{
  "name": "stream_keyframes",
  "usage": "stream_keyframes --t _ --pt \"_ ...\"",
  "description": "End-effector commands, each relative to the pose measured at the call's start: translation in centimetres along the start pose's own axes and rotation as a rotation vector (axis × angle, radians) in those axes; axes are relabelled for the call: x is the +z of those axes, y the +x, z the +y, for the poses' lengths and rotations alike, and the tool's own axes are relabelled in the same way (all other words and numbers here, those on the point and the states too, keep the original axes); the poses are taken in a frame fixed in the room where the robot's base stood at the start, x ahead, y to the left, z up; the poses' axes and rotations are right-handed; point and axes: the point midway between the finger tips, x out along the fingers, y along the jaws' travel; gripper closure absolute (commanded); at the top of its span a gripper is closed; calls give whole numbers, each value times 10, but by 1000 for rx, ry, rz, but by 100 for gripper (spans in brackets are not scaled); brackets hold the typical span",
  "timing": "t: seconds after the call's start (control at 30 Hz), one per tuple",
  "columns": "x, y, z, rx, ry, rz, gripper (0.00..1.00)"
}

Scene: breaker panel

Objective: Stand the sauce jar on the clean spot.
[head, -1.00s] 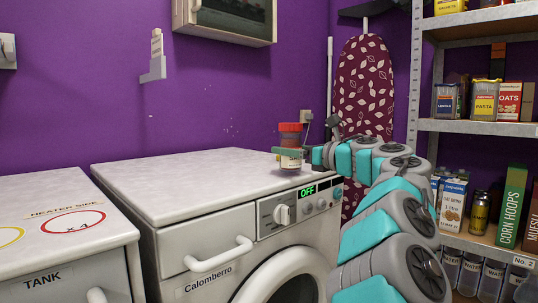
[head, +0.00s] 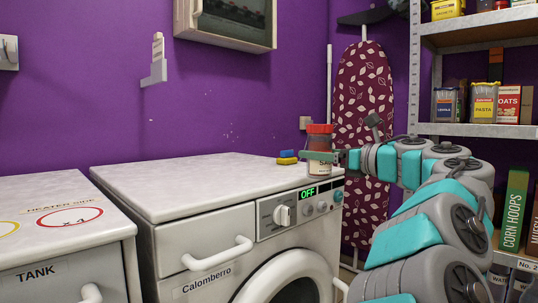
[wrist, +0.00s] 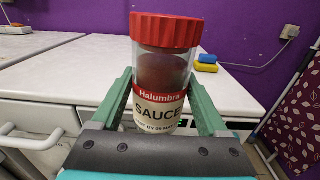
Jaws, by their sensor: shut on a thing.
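The sauce jar (head: 319,143) has a red lid, dark red contents and a label reading SAUCE in the wrist view (wrist: 158,107). My gripper (head: 318,156) is shut on it, with a green finger on each side of the jar in the wrist view (wrist: 160,95). The jar is upright by the front right corner of the white washing machine top (head: 200,180). I cannot tell its exact height or whether it is over the top. I cannot make out a distinct clean spot.
A blue and yellow sponge pair (head: 287,157) lies on the machine top near its back right. The tank cabinet (head: 60,225) stands at left. An ironing board (head: 363,125) leans behind, and stocked shelves (head: 470,130) stand at right. Most of the machine top is bare.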

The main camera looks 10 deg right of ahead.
Motion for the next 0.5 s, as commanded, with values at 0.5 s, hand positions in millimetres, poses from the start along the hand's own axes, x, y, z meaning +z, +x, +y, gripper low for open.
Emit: stream_keyframes --t 0.5 --pt "0 -37 -1 -2 1 -3 100"
